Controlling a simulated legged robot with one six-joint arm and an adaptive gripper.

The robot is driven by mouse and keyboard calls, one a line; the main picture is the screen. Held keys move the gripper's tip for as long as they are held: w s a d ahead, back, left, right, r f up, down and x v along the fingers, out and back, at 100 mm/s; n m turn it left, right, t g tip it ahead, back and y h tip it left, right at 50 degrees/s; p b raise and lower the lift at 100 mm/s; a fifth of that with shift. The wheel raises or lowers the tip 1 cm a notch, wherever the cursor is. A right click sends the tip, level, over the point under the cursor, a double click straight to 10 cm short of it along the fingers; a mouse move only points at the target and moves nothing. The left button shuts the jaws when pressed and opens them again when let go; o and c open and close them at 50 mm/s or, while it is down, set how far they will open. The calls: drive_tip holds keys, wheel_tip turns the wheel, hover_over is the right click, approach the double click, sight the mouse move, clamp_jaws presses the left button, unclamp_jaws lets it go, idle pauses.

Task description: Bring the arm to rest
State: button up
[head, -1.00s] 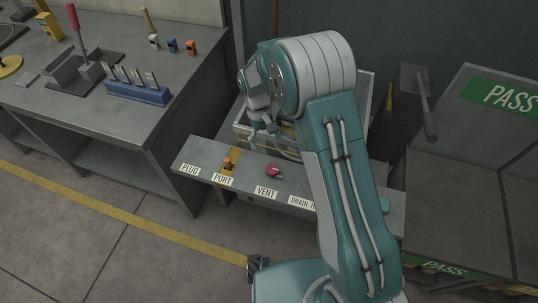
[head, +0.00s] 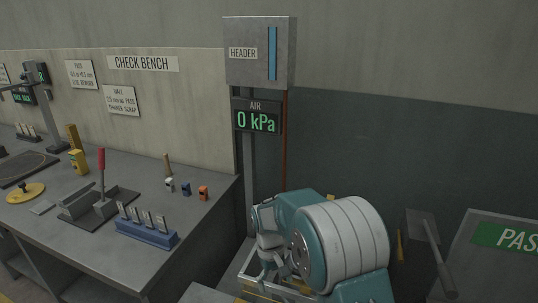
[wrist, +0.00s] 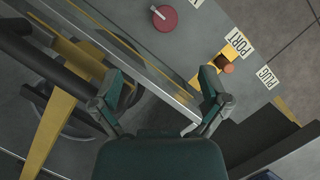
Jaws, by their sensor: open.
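My arm (head: 340,240) is folded at the lower right of the head view, its white ribbed joint uppermost. My gripper (head: 272,262) hangs to the left of that joint, partly hidden by the bottom of the picture. In the wrist view my gripper (wrist: 162,103) is open, its two fingers wide apart with nothing between them. Below it is the edge of a grey bench with a yellow band.
The wrist view shows a red knob (wrist: 164,18), a PORT label (wrist: 238,43) with an orange plug-like piece (wrist: 228,68), and a PLUG label (wrist: 267,77). The check bench (head: 75,240) is at left. A gauge (head: 256,119) reads 0 kPa. A PASS bin (head: 500,236) is at right.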

drive_tip(key=s+d+r+m+t+y, duration=0.15)
drive_tip(key=s+d+r, duration=0.25)
drive_tip(key=r, duration=0.4)
drive_tip(key=s+d+r+t, duration=0.2)
drive_tip(key=s+d+r, duration=0.2)
drive_tip(key=r, duration=0.4)
drive_tip(key=s+d+r+m+t, duration=0.1)
drive_tip(key=s+d+r+t, duration=0.1)
drive_tip(key=s, duration=0.5)
drive_tip(key=s+d+r+m+t, duration=0.2)
drive_tip(key=s+d+r+t, duration=0.1)
drive_tip(key=s, duration=0.5)
drive_tip(key=shift+s+d+r, duration=0.2)
drive_tip(key=shift+d+r, duration=0.1)
drive_tip(key=shift+r, duration=0.05)
